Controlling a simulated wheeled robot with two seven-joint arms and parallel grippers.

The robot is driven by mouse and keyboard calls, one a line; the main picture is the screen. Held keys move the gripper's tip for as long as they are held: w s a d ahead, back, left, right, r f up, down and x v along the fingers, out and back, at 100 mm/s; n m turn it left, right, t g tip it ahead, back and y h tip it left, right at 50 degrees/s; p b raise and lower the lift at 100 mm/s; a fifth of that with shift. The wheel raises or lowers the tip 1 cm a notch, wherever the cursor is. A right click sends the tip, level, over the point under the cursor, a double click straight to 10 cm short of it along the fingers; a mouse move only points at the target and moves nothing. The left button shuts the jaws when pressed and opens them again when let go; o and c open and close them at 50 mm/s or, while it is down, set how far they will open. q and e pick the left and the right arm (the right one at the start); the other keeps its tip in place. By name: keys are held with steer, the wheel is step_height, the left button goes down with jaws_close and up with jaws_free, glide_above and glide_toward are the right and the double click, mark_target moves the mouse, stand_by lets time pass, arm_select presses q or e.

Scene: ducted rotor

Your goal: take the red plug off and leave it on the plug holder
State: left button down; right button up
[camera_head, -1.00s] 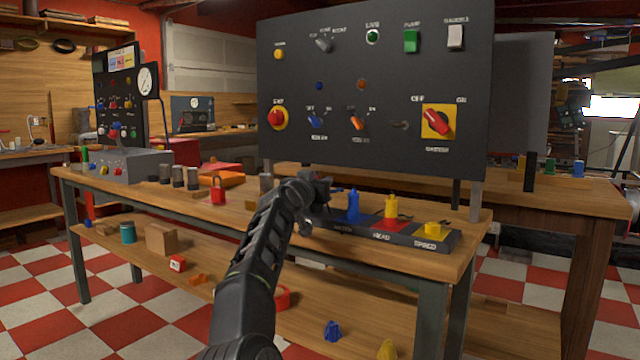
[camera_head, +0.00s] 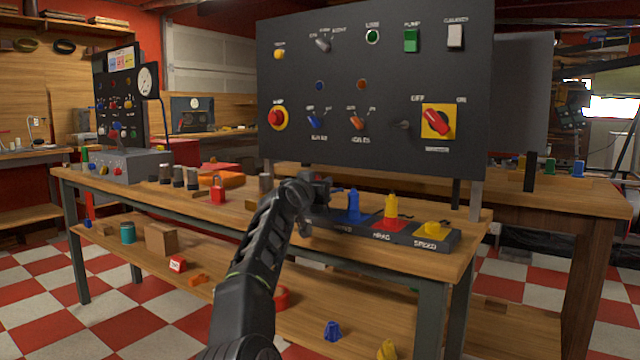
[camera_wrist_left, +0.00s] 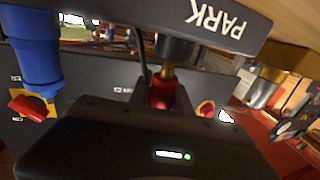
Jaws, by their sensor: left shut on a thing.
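My left gripper (camera_head: 322,190) is low over the left end of the plug holder (camera_head: 408,238), a dark strip on the bench. In the wrist view, which looks upside down, my gripper is shut on the red plug (camera_wrist_left: 160,95). The plug's brass part (camera_wrist_left: 167,73) points at a dark round post beside the PARK label of the holder (camera_wrist_left: 130,15). I cannot tell whether it is seated there. A blue plug (camera_head: 353,206) stands upright in the holder, also visible in the wrist view (camera_wrist_left: 35,55). My right gripper is not in view.
A dark control panel (camera_head: 375,80) with knobs and switches stands behind the holder. A red padlock-shaped thing (camera_head: 218,190) and several dark cylinders (camera_head: 178,176) are on the bench to the left. A lower shelf (camera_head: 330,310) holds loose parts.

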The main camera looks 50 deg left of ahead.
arm_select(q)
steer(key=shift+f, duration=1)
steer(key=c, duration=1.1)
jaws_free()
steer(key=shift+f, duration=0.1)
